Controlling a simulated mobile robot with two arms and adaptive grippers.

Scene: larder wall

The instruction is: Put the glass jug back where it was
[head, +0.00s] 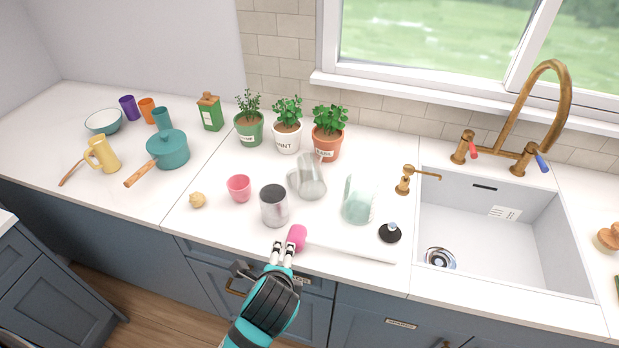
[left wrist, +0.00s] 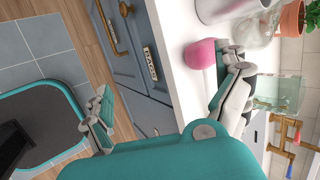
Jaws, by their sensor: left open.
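The clear glass jug (head: 312,180) stands upright on the counter, just behind and right of a grey metal canister (head: 273,212), its handle towards the left. Part of the jug also shows at the top of the left wrist view (left wrist: 257,27). My left gripper (head: 283,247) is open and empty at the counter's front edge, in front of the canister and apart from the jug. One finger is close beside a small pink rounded object (head: 298,236); I cannot tell whether they touch. My right gripper is in neither view.
A greenish glass vessel (head: 358,203) stands right of the jug, near a black lid (head: 390,233). Potted herbs (head: 287,138) stand behind. The sink (head: 490,235) is right. Counter behind the garlic is clear.

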